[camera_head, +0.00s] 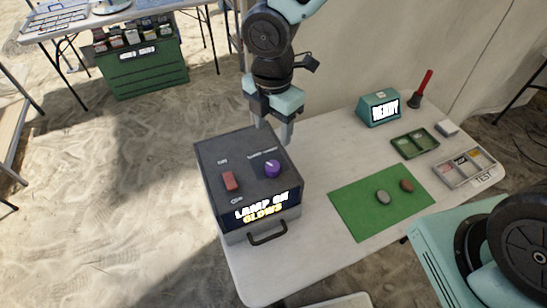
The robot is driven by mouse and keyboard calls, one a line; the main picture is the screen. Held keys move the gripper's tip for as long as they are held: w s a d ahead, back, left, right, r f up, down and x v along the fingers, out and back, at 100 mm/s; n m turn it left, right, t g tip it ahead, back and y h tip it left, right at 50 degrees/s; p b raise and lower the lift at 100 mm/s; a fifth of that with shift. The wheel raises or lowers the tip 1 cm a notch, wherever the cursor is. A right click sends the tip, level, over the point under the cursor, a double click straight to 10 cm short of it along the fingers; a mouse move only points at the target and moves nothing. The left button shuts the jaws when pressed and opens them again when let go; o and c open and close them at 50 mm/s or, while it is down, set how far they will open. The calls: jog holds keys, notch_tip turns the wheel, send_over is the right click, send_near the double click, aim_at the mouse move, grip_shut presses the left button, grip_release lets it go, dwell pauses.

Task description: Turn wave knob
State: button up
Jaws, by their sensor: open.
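The wave knob (272,169) is a purple round knob with a light pointer mark, on the top right of a dark grey box (248,191). A red switch (230,181) sits to its left on the same top face. The box front reads "LAMP ON" and "GLOWS" in lit letters. My gripper (275,124) is above the back right part of the box, behind the knob in the picture. It points down, open, with nothing visible between its fingers. It appears apart from the knob. The small label by the knob is too small to read surely.
The box has a front handle (267,238) and stands on a white table (285,268). To the right are a green mat (350,205) with two stones, a green tray (414,154), a grey tray (452,177) and a teal "READY" display (368,108).

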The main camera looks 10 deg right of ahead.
aim_at(273, 166)
notch_tip(273, 166, down, 13)
jog(key=shift+r+p, duration=0.2)
jog(key=shift+p, duration=0.1)
jog(key=c, duration=1)
